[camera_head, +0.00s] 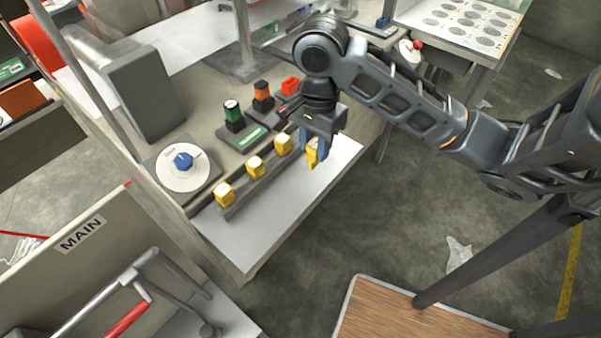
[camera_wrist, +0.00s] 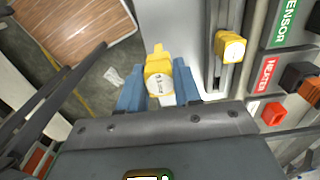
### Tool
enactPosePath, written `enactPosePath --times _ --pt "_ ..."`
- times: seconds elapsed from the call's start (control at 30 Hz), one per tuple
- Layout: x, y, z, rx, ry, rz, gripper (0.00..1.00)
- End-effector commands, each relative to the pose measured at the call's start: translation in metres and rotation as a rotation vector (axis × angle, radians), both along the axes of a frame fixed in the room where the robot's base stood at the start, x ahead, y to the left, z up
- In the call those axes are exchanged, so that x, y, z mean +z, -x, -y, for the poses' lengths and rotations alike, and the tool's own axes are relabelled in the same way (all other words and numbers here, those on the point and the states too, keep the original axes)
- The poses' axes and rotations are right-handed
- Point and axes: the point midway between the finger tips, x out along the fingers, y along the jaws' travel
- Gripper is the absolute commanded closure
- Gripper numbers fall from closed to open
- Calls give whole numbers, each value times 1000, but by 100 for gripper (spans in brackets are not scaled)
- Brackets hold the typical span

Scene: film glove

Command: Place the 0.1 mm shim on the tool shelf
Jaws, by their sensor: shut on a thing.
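My gripper (camera_head: 316,146) is shut on a yellow piece (camera_head: 312,156) with a round white label, which I take to be the shim. In the wrist view the yellow piece (camera_wrist: 158,70) sits between the two blue fingers (camera_wrist: 158,88); its label is too small to read surely. The gripper is at the right end of a rail (camera_head: 250,186) that carries three similar yellow pieces (camera_head: 254,167). A bare pale strip, possibly the tool shelf, (camera_head: 262,225) runs along the bench's front edge, beside and below the gripper. Whether the held piece touches it is unclear.
Green and orange switches (camera_head: 233,117) and a red block (camera_head: 291,85) stand behind the rail. A dial with a blue knob (camera_head: 184,162) is at the left. A wooden-topped surface (camera_head: 400,312) lies below right. The pale strip is clear.

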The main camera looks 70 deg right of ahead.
Motion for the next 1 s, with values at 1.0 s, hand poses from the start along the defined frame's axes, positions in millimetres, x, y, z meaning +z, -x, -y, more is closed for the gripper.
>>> enactPosePath --times 1.0 --pt "-65 -20 -33 -2 -1 0 98"
